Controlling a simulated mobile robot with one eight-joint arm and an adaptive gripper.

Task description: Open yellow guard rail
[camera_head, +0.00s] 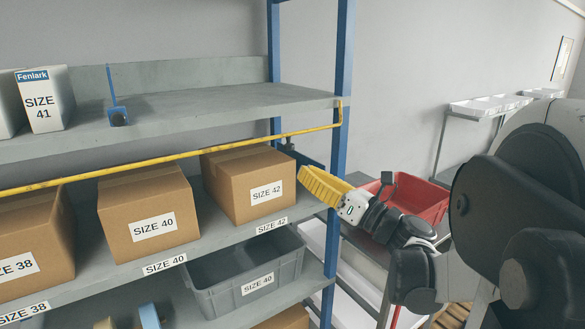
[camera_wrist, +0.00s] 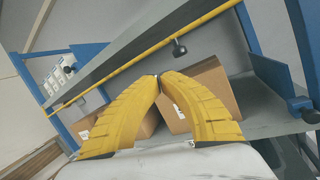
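The yellow guard rail (camera_head: 160,160) runs along the shelf front, across the cardboard boxes, with its right end at the blue post. In the wrist view the rail (camera_wrist: 130,60) crosses diagonally beyond my fingers. A dark knob (camera_head: 288,145) hangs from the rail near its right end; it also shows in the wrist view (camera_wrist: 179,48). My gripper (camera_head: 303,173), with yellow fingers, is just right of the SIZE 42 box and below the rail. In the wrist view its fingertips (camera_wrist: 158,76) meet with nothing visible between them. The gripper appears apart from rail and knob.
Cardboard boxes SIZE 40 (camera_head: 150,212) and SIZE 42 (camera_head: 250,185) stand behind the rail. The blue post (camera_head: 341,80) is close to my gripper. A grey bin (camera_head: 215,297) sits below, and a red bin (camera_head: 425,200) stands behind my arm.

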